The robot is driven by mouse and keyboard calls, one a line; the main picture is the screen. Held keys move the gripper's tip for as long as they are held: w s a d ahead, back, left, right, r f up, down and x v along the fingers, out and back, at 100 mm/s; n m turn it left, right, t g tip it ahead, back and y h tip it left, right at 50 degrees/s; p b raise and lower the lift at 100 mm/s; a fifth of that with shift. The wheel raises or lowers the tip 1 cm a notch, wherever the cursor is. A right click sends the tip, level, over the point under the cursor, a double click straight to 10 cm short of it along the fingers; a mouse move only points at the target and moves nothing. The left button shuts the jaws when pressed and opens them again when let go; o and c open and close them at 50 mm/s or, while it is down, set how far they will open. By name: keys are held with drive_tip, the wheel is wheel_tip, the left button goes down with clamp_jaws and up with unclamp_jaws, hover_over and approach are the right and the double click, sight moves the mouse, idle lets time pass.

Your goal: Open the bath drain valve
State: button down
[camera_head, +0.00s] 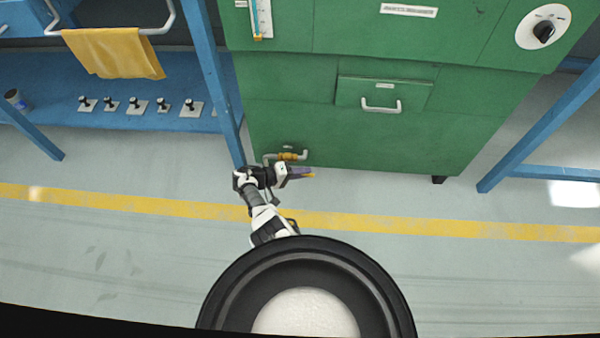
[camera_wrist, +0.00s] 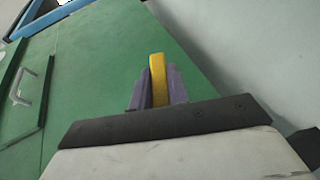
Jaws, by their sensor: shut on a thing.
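The bath drain valve (camera_head: 287,156) sits low on the front of the green cabinet, near its lower left corner. It has a brass-coloured body on a bent grey pipe. My gripper (camera_head: 303,173) is just in front of and below it in the head view. In the wrist view my gripper (camera_wrist: 158,88) has its purple fingers shut on a yellow lever (camera_wrist: 157,72), which sticks out past the fingertips. A small yellow tip (camera_head: 312,176) also shows at the fingers in the head view. The join between lever and valve body is hidden.
The green cabinet (camera_head: 270,125) stands behind the valve, with a drawer handle (camera_head: 381,106) to the right and a knob (camera_head: 544,32) higher up. A blue bench leg (camera_head: 217,85) stands close on the left. The floor in front, with a yellow stripe (camera_head: 450,228), is clear.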

drive_tip(key=c, duration=1.3)
unclamp_jaws()
drive_tip(key=shift+c, duration=0.2)
drive_tip(key=v, duration=1.3)
drive_tip(key=shift+s+a+p, duration=0.15)
drive_tip(key=shift+a+p, duration=0.15)
drive_tip(key=shift+p, duration=0.05)
drive_tip(key=shift+r, duration=0.1)
